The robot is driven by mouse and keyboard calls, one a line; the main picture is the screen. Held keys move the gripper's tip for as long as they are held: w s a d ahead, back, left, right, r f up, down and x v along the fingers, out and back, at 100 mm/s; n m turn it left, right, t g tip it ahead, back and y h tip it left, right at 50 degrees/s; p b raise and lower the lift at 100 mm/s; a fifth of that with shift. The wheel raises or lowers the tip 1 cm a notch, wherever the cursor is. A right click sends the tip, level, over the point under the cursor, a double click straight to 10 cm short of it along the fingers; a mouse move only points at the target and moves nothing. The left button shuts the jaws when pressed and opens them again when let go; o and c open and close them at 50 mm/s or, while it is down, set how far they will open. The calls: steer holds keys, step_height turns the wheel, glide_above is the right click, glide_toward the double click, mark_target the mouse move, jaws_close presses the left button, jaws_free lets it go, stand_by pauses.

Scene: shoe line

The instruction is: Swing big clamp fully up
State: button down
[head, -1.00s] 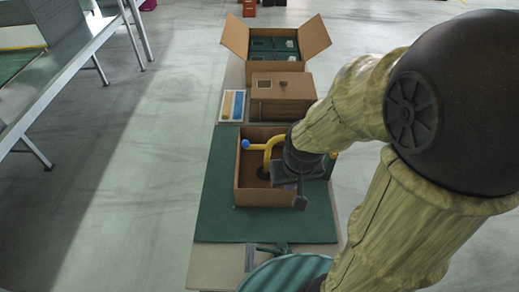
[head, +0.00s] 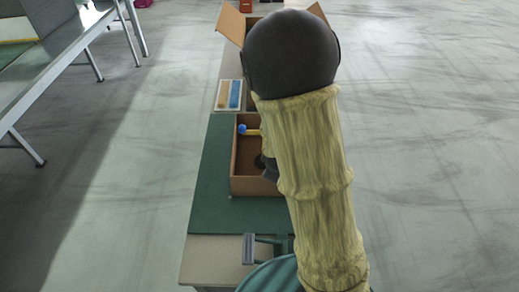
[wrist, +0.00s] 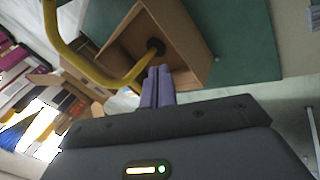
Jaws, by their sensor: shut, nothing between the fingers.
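The big clamp shows in the head view as a yellow bar (head: 253,132) with a blue ball end, over an open brown box (head: 234,170) on a green mat (head: 212,190). My arm covers the rest of the clamp and my gripper there. In the wrist view the yellow bar (wrist: 75,60) bends across the upper left, beside my gripper (wrist: 157,72). The two purple-grey fingers are shut together with nothing between them. They point toward the box (wrist: 185,35), whose dark round fitting (wrist: 155,46) shows beyond them. Whether a finger touches the bar I cannot tell.
A tray with a tan and a blue strip (head: 229,80) lies behind the box. A carton with open flaps (head: 230,22) stands farther back, mostly hidden by my arm. A grey metal bench (head: 50,60) is at the left. Floor on the right is clear.

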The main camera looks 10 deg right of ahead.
steer(key=w+f+n+t+h+b, duration=0.3)
steer(key=w+f+n+t+b, duration=0.35)
steer(key=f+n, duration=0.5)
steer(key=w+a+r+n+t+y+b, duration=0.1)
steer(key=w+a+n+t+b, duration=0.2)
steer(key=n, duration=0.9)
steer(key=shift+w+a+r+y+b, duration=0.2)
steer(key=shift+w+r+y+b, duration=0.1)
steer(key=shift+w+b, duration=0.75)
steer(key=shift+w+t, duration=0.25)
steer(key=p+x, duration=0.1)
steer(key=x, duration=0.9)
